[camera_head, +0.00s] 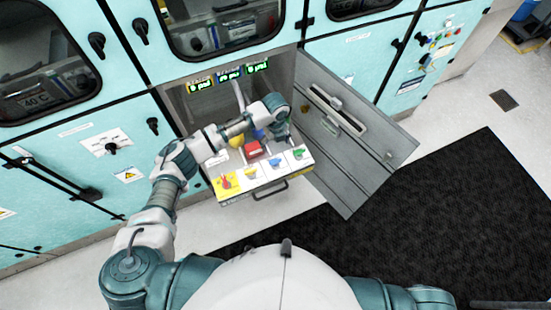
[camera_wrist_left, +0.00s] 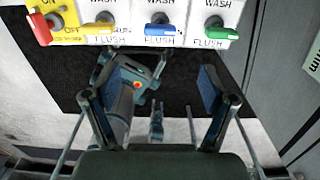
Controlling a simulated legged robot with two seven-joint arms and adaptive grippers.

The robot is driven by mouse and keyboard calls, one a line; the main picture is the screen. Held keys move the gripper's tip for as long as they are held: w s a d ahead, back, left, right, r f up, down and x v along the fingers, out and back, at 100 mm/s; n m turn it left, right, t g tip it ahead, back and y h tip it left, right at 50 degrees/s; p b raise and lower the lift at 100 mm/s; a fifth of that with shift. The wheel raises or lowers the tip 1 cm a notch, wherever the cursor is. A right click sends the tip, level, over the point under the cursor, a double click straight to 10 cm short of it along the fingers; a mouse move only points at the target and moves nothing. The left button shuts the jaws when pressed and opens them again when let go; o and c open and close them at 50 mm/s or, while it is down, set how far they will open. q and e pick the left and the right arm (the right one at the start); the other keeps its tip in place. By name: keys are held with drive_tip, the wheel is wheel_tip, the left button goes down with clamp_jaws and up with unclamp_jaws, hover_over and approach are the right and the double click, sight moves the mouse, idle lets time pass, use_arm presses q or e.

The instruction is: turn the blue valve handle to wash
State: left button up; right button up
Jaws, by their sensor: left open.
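The blue valve handle (camera_head: 274,164) is on the white front panel of the pulled-out drawer, between a yellow and a green handle. In the left wrist view the blue handle (camera_wrist_left: 162,30) lies roughly level across its knob, with WASH printed above and FLUSH below. My left gripper (camera_head: 281,130) is over the drawer behind the handle row, its fingers mostly hidden in the head view. In the wrist view the left gripper (camera_wrist_left: 160,78) is open and empty, its two fingers apart below the blue handle in the picture, with no contact visible.
A red handle (camera_wrist_left: 38,28), an orange-yellow handle (camera_wrist_left: 97,28) and a green handle (camera_wrist_left: 221,32) share the panel. A red block (camera_head: 253,149) and yellow ball (camera_head: 236,141) sit behind it. An open grey door (camera_head: 350,145) stands right of the drawer.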

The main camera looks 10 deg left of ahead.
sight(276, 159)
use_arm(q)
wheel_tip(276, 159, down, 13)
drive_tip(key=shift+r+b, duration=0.1)
drive_tip(key=shift+b, duration=0.3)
drive_tip(key=c, duration=1.2)
